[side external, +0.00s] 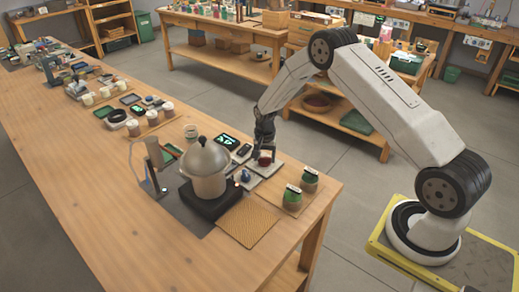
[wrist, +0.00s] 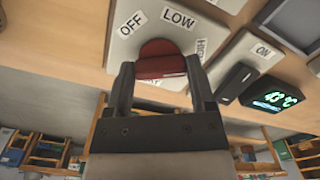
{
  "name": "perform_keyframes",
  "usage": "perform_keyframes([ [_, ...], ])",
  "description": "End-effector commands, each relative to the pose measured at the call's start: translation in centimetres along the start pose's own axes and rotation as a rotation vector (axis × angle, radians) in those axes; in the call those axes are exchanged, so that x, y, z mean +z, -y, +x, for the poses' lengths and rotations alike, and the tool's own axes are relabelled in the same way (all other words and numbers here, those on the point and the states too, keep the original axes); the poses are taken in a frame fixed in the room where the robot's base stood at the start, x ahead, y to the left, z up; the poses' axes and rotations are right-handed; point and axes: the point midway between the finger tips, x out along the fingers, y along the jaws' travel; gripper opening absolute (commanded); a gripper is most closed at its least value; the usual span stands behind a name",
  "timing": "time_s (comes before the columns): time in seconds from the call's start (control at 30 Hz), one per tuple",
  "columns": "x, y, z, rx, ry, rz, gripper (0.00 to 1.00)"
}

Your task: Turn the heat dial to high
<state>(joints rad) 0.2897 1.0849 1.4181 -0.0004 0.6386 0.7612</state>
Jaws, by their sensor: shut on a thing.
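The red heat dial (wrist: 162,58) sits on a pale panel (wrist: 115,50) with labels OFF, LOW and a partly hidden HIGH at right. Another label below it is mostly covered. My gripper (wrist: 160,68) is shut on the dial, one finger on each side. I cannot tell which label the dial points to. In the side view the dial (side external: 265,158) shows as a small red spot under my gripper (side external: 264,150), near the table's right edge. The metal distiller pot (side external: 205,160) stands on a dark base to its left.
A black switch (wrist: 235,82) on a plate marked ON and a lit display (wrist: 272,97) reading about 43 °C stand beside the dial panel. Two green-lidded jars (side external: 301,190) and a woven mat (side external: 247,222) are nearby. The table's left front is clear.

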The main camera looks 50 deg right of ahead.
Motion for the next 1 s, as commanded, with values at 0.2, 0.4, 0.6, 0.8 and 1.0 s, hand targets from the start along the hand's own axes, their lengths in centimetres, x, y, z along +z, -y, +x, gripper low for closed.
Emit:
perform_keyframes([
  [0.2,-0.02,0.0,-0.02,-0.001,0.0,0.016,0.12],
  [0.4,-0.02,0.0,-0.02,-0.001,0.0,0.017,0.12],
  [0.6,-0.02,0.0,-0.02,-0.001,0.0,0.015,1.0],
  [0.8,-0.02,0.01,-0.08,-0.001,0.0,0.013,1.0],
  [1.0,-0.03,0.02,-0.89,-0.001,-0.001,0.012,1.0],
])
